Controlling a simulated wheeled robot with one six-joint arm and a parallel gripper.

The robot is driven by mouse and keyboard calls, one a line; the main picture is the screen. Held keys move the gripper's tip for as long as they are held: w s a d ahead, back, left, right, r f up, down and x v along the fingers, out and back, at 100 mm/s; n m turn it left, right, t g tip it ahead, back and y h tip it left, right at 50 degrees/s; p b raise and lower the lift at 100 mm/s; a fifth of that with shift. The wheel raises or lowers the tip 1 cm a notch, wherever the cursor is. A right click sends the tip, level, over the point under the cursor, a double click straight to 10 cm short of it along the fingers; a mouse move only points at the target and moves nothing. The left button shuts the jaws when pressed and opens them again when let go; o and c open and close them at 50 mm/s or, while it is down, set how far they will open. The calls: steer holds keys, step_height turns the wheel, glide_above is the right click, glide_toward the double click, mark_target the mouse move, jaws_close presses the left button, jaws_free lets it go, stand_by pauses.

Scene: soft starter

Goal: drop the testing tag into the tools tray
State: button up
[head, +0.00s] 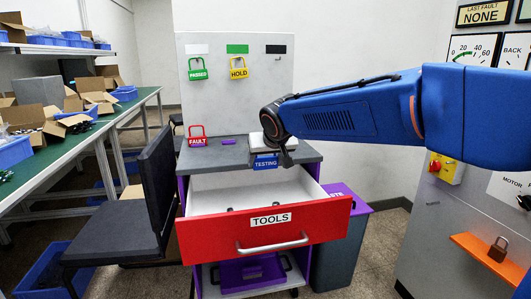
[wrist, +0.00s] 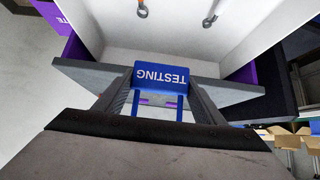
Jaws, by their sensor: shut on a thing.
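The blue testing tag (head: 265,162) hangs from my gripper (head: 284,152), above the rear part of the open tools tray. In the wrist view the tag (wrist: 161,76) sits between the two fingers (wrist: 158,100), its lettering upside down. My gripper is shut on it. The tools tray (head: 262,226) is a pulled-out drawer with a red front, a TOOLS label and a white inside. In the wrist view its white floor (wrist: 178,38) lies below the tag. The tag is apart from the tray floor.
A green passed tag (head: 198,69) and yellow hold tag (head: 238,69) hang on the grey board. A red fault tag (head: 197,138) stands on the cabinet top. A black chair (head: 120,220) is left of the drawer; a grey bin (head: 338,250) is right. Wrenches (wrist: 210,20) lie in the tray.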

steer(key=shift+f, duration=1.4)
steer(key=o, duration=1.1)
steer(key=v, duration=1.7)
steer(key=shift+s+d+r, duration=0.1)
steer(key=shift+s, duration=0.05)
